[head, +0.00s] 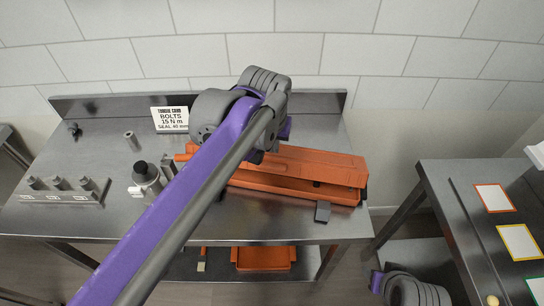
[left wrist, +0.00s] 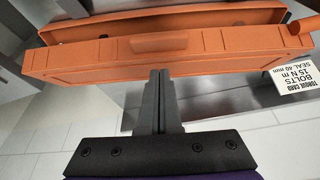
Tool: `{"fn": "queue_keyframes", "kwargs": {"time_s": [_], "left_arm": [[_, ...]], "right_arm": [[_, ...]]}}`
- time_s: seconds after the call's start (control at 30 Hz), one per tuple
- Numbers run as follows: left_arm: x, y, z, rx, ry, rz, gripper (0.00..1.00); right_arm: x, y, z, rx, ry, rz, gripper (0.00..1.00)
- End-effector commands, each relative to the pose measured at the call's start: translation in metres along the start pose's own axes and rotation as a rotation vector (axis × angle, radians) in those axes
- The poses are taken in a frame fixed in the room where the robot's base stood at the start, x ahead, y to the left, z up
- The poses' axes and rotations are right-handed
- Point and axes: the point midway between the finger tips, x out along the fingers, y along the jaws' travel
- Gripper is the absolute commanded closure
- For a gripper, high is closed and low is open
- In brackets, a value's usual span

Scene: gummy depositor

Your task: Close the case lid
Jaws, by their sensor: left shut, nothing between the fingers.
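The orange case (head: 290,192) lies on the metal table, its left part hidden behind my left arm. Its lid (head: 320,163) stands partly open, with a dark gap between lid and base at the right. In the left wrist view the lid (left wrist: 100,55) runs across the picture, with the case's open inside beyond it. My left gripper (left wrist: 160,75) is shut and empty, its fingertips at the lid's edge; I cannot tell whether they touch. In the head view its fingers are mostly hidden by the arm.
A torque card (head: 172,120) stands at the table's back. A dark bottle (head: 146,175), a small metal cylinder (head: 131,140) and a block with several fittings (head: 62,190) are at the left. An orange bin (head: 263,258) sits on the lower shelf. Another table with coloured cards (head: 494,197) is at the right.

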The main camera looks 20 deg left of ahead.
Motion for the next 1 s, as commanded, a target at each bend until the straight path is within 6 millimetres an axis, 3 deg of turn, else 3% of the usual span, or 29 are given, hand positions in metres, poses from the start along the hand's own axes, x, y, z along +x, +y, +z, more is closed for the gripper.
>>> {"fn": "queue_keyframes", "kwargs": {"time_s": [0.2, 0.7, 1.0], "left_arm": [[0.017, 0.000, 0.019, 0.000, 0.000, 0.000, 1.00], [0.021, 0.000, 0.024, 0.000, 0.009, -0.001, 1.00], [0.038, 0.000, 0.057, 0.003, 0.213, -0.001, 1.00]], "right_arm": [[0.000, 0.000, 0.000, 0.000, 0.000, 0.000, 0.50], [0.001, 0.000, 0.001, 0.000, -0.001, 0.000, 0.50], [0.008, 0.000, 0.007, 0.000, -0.006, 0.000, 0.50]]}}
